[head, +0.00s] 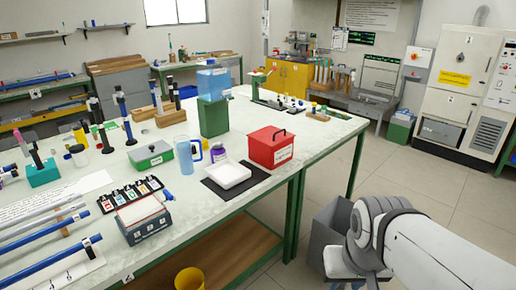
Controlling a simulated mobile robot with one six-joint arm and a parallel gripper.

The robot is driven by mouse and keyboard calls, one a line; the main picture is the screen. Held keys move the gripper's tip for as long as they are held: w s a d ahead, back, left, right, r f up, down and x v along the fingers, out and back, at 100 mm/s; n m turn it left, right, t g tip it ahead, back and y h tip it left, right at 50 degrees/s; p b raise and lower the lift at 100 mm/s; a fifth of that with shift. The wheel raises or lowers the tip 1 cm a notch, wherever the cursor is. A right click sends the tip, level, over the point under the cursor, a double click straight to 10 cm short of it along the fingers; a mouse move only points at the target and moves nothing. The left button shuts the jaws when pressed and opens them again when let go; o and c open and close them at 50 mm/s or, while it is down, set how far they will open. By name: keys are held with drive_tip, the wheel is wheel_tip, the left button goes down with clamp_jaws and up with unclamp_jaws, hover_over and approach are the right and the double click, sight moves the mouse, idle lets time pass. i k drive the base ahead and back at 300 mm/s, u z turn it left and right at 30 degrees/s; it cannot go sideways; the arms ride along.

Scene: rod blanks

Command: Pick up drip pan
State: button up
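A white, shallow square tray (229,174), which looks like the drip pan, lies on a black mat (256,178) near the front right part of the workbench (190,262). It appears empty, and its near side is close to the bench edge. My arm (420,245) enters from the lower right, over the floor and apart from the bench. My gripper cannot be made out; the end of the arm runs toward the bottom edge of the picture.
A red box with a handle (271,147) stands right behind the tray. A purple-labelled jar (219,152) and a blue mug (187,155) stand behind it to the left. A grey bin (327,222) stands on the floor beside my arm. A yellow bucket (189,279) is under the bench.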

sight(227, 173)
drive_tip(key=u, duration=0.15)
drive_tip(key=i, duration=1.8)
drive_tip(key=u, duration=0.75)
drive_tip(key=k, duration=0.8)
drive_tip(key=u, duration=0.15)
drive_tip(key=i, duration=0.9)
drive_tip(key=z, duration=0.05)
